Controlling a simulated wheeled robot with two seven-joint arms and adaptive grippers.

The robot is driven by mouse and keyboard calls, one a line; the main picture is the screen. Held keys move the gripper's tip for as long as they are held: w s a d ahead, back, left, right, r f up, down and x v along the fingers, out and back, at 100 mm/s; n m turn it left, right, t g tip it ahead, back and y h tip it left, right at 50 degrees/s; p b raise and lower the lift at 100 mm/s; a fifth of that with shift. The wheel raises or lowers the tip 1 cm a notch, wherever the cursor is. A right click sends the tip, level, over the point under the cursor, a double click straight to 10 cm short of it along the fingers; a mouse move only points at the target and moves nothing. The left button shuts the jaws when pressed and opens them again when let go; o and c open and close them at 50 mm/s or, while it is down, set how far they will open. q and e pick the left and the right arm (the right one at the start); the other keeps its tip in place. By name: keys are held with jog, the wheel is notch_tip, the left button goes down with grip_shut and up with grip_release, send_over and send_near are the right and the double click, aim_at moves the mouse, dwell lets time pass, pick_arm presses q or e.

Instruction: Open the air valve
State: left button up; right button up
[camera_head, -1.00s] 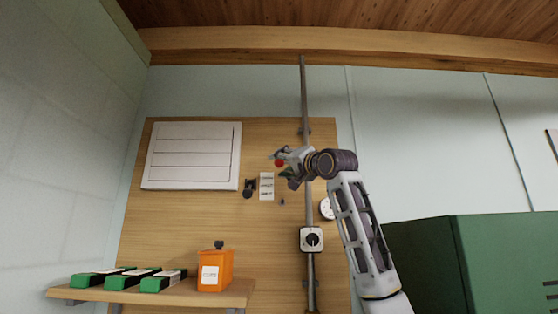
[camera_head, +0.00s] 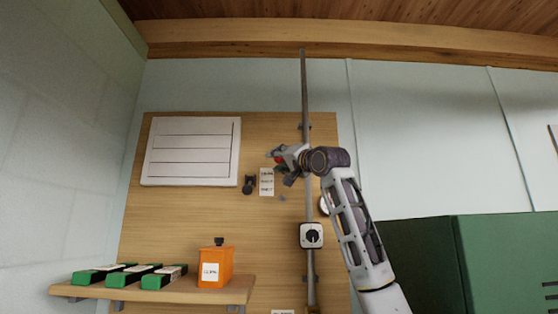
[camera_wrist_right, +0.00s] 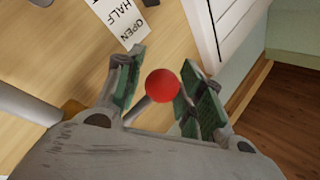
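The air valve's red ball knob (camera_head: 281,158) is on the wood panel, beside the vertical grey pipe. In the right wrist view the red ball (camera_wrist_right: 162,86) sits on a thin grey lever (camera_wrist_right: 138,112). My right gripper (camera_head: 280,161) is at the knob. Its green-padded fingers (camera_wrist_right: 160,84) are apart, one on each side of the ball. A small gap shows on the left side; contact on the right side cannot be told. The label (camera_head: 267,181) by the valve reads OPEN and HALF in the wrist view. The valve body is largely hidden by my gripper. My left gripper is not in view.
A grey box with a dark dial (camera_head: 311,235) is on the pipe below. A white slatted panel (camera_head: 191,151) and a black fitting (camera_head: 249,185) are to the left. A shelf (camera_head: 205,290) holds an orange box (camera_head: 215,267) and green-ended items. A green cabinet (camera_head: 510,258) stands right.

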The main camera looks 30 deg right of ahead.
grip_shut()
